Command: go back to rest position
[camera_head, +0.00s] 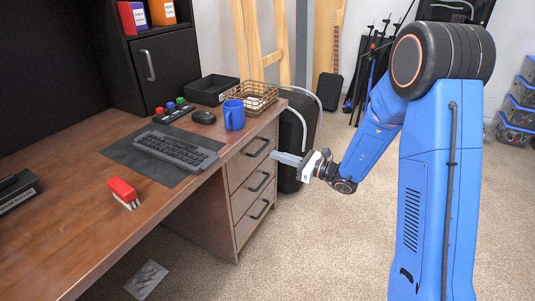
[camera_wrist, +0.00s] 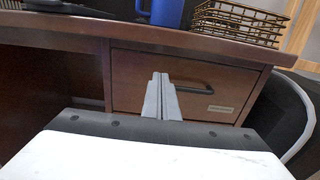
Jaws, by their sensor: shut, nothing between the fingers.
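My gripper (camera_head: 287,158) is at the end of my blue arm, in front of the desk's drawer unit near the top drawer. In the wrist view my gripper (camera_wrist: 160,82) has its two grey fingers pressed together with nothing between them. Behind the fingers is the closed top drawer (camera_wrist: 205,102) with its dark handle. The head view also shows the top drawer (camera_head: 248,158); the drawers below it are closed too. I cannot tell the exact gap between the fingertips and the drawer front.
The wooden desk (camera_head: 75,220) holds a keyboard (camera_head: 175,150), a mouse (camera_head: 203,117), a blue mug (camera_head: 234,115), a wire basket (camera_head: 252,97), a black tray (camera_head: 211,90) and a red object (camera_head: 123,192). A dark bin (camera_head: 292,140) stands beside the drawers. Carpet around my arm is clear.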

